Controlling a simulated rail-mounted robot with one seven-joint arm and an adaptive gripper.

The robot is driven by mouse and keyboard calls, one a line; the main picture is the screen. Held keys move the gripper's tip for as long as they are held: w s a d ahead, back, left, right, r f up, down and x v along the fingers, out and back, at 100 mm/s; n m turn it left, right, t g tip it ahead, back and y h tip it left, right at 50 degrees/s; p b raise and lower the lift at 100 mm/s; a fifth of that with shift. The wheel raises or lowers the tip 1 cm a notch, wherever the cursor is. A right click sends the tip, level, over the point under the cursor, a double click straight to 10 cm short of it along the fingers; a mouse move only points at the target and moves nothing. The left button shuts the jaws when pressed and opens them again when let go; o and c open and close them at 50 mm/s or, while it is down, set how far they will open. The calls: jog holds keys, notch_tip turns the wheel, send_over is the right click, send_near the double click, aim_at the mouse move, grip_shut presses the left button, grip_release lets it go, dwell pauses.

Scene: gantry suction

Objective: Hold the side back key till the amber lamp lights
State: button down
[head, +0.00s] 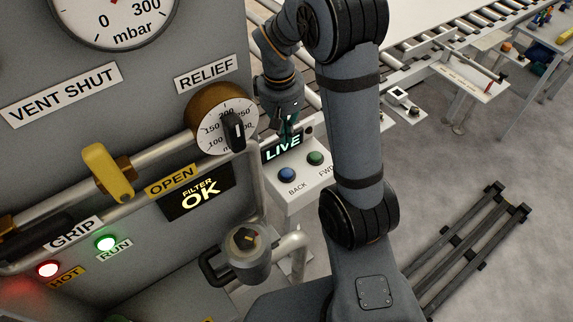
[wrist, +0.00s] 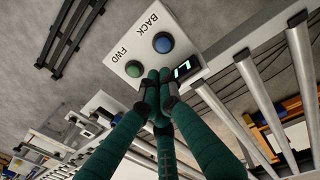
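The back key is a round blue button (head: 286,175) labelled BACK on a pale control box (head: 300,200); it also shows in the wrist view (wrist: 163,43). A green FWD button (head: 315,158) sits beside it. My gripper (head: 287,138) hangs over the box by its lit LIVE display (head: 282,145). In the wrist view its green fingers come together at the tips (wrist: 158,78), shut and empty, just below the blue button in the picture. The blue button is uncovered in both views; I cannot tell the exact gap. I see no lit amber lamp.
On the grey panel at left, a red HOT lamp (head: 48,270) and a green RUN lamp (head: 106,243) glow. A FILTER OK display (head: 198,192), relief dial (head: 222,120) and yellow handle (head: 107,172) stand close by. A roller conveyor (head: 440,65) runs behind.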

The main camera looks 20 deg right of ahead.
aim_at(289, 173)
jog(key=f, duration=1.3)
jog(key=shift+w+d+f, duration=0.25)
jog(key=shift+d+f, duration=0.15)
notch_tip(289, 173, down, 2)
jog(key=shift+f+b, duration=0.2)
jog(key=shift+b, duration=1)
jog(key=shift+s+r, duration=0.15)
jog(key=shift+s, duration=0.15)
jog(key=shift+s+d, duration=0.1)
dwell(0.7)
dwell(1.8)
notch_tip(289, 173, up, 14)
jog(key=a+p, duration=0.1)
jog(key=p, duration=0.2)
